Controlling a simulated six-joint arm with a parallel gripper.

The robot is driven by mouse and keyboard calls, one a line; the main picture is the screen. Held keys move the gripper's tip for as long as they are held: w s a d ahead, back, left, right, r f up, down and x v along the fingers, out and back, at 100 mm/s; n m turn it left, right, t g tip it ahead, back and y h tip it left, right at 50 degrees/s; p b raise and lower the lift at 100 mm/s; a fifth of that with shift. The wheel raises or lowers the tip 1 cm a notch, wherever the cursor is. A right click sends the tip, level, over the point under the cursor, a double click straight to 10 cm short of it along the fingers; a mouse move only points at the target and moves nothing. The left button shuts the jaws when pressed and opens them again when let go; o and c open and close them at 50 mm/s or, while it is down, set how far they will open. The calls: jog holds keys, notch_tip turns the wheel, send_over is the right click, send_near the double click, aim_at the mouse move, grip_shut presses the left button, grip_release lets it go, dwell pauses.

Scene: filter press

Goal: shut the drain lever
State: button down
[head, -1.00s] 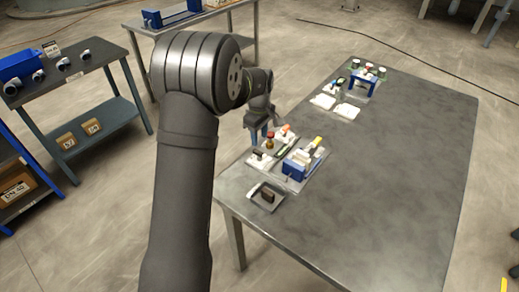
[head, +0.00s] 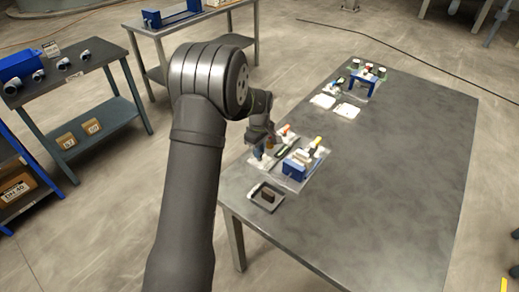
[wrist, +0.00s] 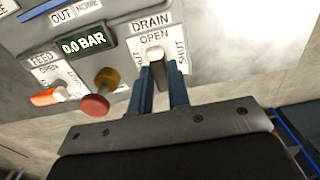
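The drain lever (wrist: 158,70) shows in the wrist view as a dark handle with a pale end, on a white plate marked DRAIN, OPEN and SHUT. The OPEN mark lies above the lever and SHUT to its right. My gripper (wrist: 161,78) has its two blue fingers on either side of the handle, with a gap between them. I cannot tell whether either finger touches it. In the head view my gripper (head: 258,150) is down over the near-left panel, largely hiding the drain plate.
In the wrist view, left of the drain plate, are a red knob (wrist: 95,106) on a brass stem, an orange feed lever (wrist: 47,97) and a 0.0 BAR display (wrist: 83,44). In the head view a blue press (head: 297,168) stands right of my gripper. The table's right side is clear.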

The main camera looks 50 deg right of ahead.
jog(key=shift+m, duration=0.4)
jog(key=m, duration=1.7)
dwell(0.6)
jog(key=c, duration=1.4)
grip_release()
jog(key=shift+o, duration=0.2)
